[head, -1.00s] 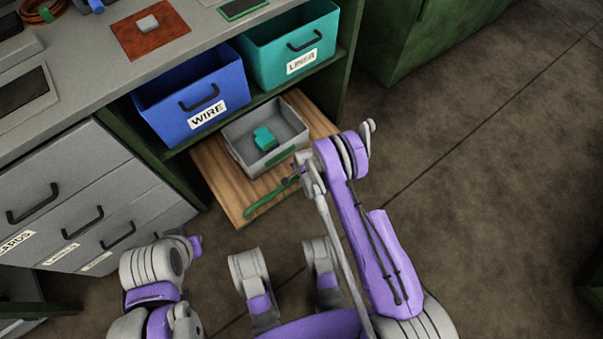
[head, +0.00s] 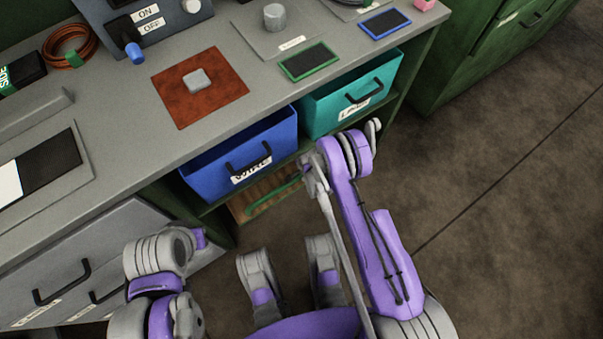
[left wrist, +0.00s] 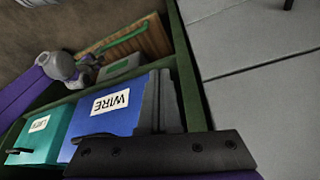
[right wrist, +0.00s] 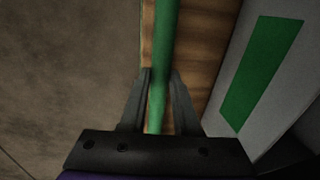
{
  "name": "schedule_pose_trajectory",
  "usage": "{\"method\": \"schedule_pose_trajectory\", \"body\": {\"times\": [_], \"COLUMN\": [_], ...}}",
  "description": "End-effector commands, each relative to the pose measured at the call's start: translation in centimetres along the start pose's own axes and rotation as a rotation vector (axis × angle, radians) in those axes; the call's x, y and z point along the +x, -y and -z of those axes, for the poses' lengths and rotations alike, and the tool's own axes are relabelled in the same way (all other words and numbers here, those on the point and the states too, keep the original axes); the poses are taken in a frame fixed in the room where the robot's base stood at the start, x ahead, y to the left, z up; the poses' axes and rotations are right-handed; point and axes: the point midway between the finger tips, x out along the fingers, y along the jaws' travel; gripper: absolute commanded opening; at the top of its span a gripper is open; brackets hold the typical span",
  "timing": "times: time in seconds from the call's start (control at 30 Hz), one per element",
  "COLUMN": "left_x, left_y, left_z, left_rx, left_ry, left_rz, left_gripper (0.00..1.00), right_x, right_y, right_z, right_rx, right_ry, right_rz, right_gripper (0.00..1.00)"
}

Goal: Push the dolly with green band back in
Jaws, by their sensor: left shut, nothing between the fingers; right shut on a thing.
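The dolly is a wooden board (head: 238,208) with a long green bar (head: 270,198) along its front edge. Most of it is under the shelf below the blue WIRE bin. It also shows in the left wrist view (left wrist: 128,44). A grey box with a green band (right wrist: 262,70) stands on the board; in the head view it is hidden. My right gripper (right wrist: 160,80) is shut on the green bar (right wrist: 166,30). In the head view it is at the board's right front (head: 308,182). My left gripper (left wrist: 159,80) is shut and empty, off to the left.
The blue WIRE bin (head: 222,172) and a teal bin (head: 335,108) sit on the shelf above the dolly. Grey drawers (head: 100,245) stand at the left. The worktop (head: 130,110) overhangs the bins. The brown floor at the right is clear.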

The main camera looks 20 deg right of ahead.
Motion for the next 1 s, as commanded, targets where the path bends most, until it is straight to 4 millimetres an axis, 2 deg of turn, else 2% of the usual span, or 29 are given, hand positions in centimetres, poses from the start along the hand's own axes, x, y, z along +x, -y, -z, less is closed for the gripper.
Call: {"method": "schedule_pose_trajectory", "body": {"times": [0.4, 0.43, 0.57, 1.0], "left_x": [0.01, 0.01, 0.01, 0.01], "left_y": [0.00, 0.00, 0.00, 0.00], "left_z": [-0.03, -0.03, -0.02, -0.02], "left_rx": [0.000, 0.000, 0.000, 0.000], "left_ry": [0.000, 0.000, 0.000, 0.000], "left_rz": [0.000, 0.000, 0.000, 0.000], "left_gripper": [0.00, 0.00, 0.00, 0.00], "right_x": [0.07, 0.07, 0.07, 0.06], "right_y": [0.33, 0.33, 0.27, 0.12], "right_z": [0.07, 0.06, 0.05, 0.01], "right_rx": [0.000, 0.000, 0.000, 0.000], "right_ry": [-0.001, -0.001, -0.001, 0.000], "right_rz": [0.009, 0.009, 0.008, 0.004], "right_gripper": [0.00, 0.35, 0.58, 0.59]}}
